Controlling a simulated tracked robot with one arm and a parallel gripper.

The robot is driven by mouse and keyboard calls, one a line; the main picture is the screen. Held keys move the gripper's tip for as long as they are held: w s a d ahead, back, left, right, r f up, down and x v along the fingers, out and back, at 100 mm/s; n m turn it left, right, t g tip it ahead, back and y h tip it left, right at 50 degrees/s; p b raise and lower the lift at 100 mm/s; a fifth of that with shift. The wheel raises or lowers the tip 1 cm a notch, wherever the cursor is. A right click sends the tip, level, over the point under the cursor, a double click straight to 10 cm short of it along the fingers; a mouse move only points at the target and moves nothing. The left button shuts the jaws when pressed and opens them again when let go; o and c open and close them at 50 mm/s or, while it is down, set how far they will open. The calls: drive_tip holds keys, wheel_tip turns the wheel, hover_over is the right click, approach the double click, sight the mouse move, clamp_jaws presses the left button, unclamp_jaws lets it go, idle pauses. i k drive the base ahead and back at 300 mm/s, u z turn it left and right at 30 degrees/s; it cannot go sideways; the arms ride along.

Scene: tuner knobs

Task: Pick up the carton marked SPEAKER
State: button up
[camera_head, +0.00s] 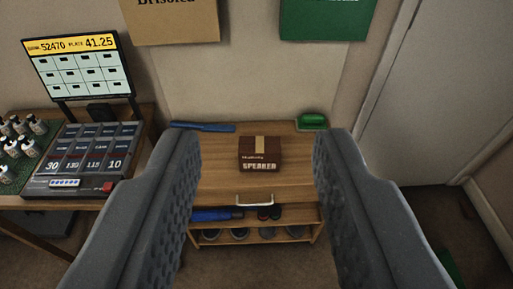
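The carton marked SPEAKER (260,155) is a small dark brown box with a pale strip across its top and light lettering on its front. It sits upright on the top of a wooden cabinet (222,181), near the middle. My gripper (256,155) is open, with its two grey ridged fingers wide apart at the left and right. The carton shows in the gap between the fingers, beyond them and apart from both. Nothing is between the fingertips close by.
A blue flat tool (203,127) and a green-handled brush (312,121) lie at the cabinet's back edge. Shelves below hold shoes and a blue item (216,214). Left, a desk carries a control panel (83,158), a screen (78,68) and several bottles. A door (432,95) is right.

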sight(255, 153)
drive_tip(key=k, duration=0.55)
drive_tip(key=u, duration=0.65)
drive_tip(key=i, duration=1.8)
drive_tip(key=z, duration=0.65)
